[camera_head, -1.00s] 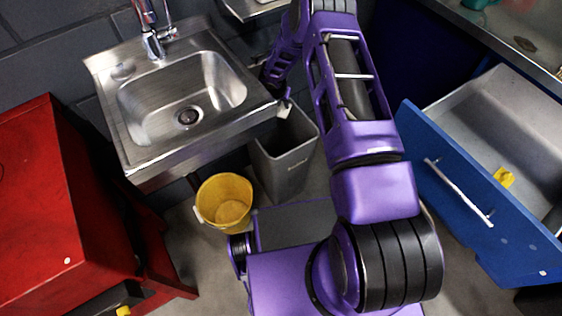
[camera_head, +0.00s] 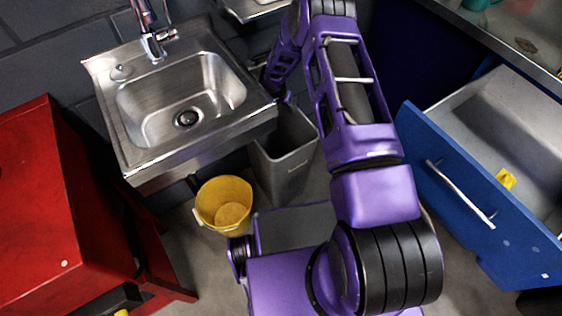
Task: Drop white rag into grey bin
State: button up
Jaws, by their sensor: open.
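The grey bin (camera_head: 287,168) stands on the floor just right of the sink, with its open top facing up. My gripper (camera_head: 286,98) is small and partly hidden at the end of my arm, over the bin's back left rim. It is open, and I see nothing held in it. I cannot see a white rag outside the bin. Most of the bin's inside is dark or hidden, so I cannot tell whether the rag lies in it.
A yellow bucket (camera_head: 224,204) stands left of the bin. The steel sink (camera_head: 128,168) overhangs close to the bin's left side. A red cabinet (camera_head: 40,210) is at the left. An open blue drawer (camera_head: 470,205) holds a small yellow item (camera_head: 506,179) at the right.

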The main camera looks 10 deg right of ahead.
jog(key=p+v, duration=0.2)
jog(key=v, duration=1.5)
jog(key=shift+p, duration=0.3)
